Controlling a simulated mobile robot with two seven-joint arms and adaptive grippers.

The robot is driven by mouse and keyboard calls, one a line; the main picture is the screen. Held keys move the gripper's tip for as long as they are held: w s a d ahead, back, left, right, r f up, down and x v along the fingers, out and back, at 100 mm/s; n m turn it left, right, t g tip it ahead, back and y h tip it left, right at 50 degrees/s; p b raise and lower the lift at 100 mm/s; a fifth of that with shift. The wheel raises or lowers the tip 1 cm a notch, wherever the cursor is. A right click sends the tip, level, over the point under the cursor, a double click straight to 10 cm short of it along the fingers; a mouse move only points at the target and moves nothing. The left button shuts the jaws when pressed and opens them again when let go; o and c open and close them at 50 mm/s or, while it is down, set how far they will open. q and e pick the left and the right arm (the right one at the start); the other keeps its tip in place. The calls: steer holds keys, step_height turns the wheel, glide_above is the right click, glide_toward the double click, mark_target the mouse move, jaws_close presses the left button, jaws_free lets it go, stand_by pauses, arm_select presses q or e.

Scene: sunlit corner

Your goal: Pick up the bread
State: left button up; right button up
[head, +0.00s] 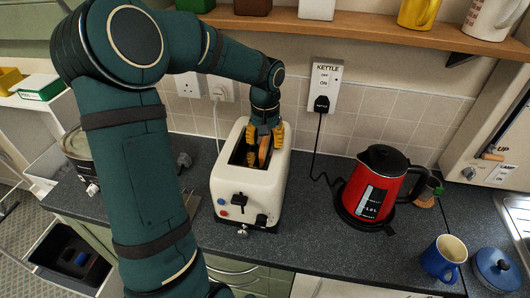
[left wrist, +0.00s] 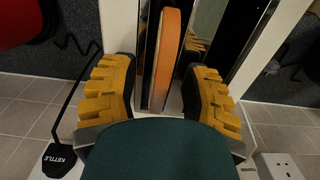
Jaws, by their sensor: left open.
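The bread (head: 264,151) is an orange-brown slice standing upright in a slot of the cream toaster (head: 227,186), with its top edge showing. In the left wrist view the bread (left wrist: 169,50) lies between the two yellow-padded fingers, with a gap on either side. My left gripper (head: 265,136) is open over the back end of the toaster, its fingers straddling the slice. It also shows in the left wrist view (left wrist: 160,95). The bread's lower part is hidden inside the toaster. My right gripper is not in view.
A red kettle (head: 385,188) stands right of the toaster, its black cord running to the wall socket. A blue mug (head: 443,258) and blue lidded pot (head: 496,269) are at the front right. A shelf (head: 345,27) runs above. Dark counter is clear between toaster and kettle.

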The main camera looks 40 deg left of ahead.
arm_select(q)
steer(key=shift+c, duration=0.3)
jaws_close()
steer(key=shift+r, duration=0.1)
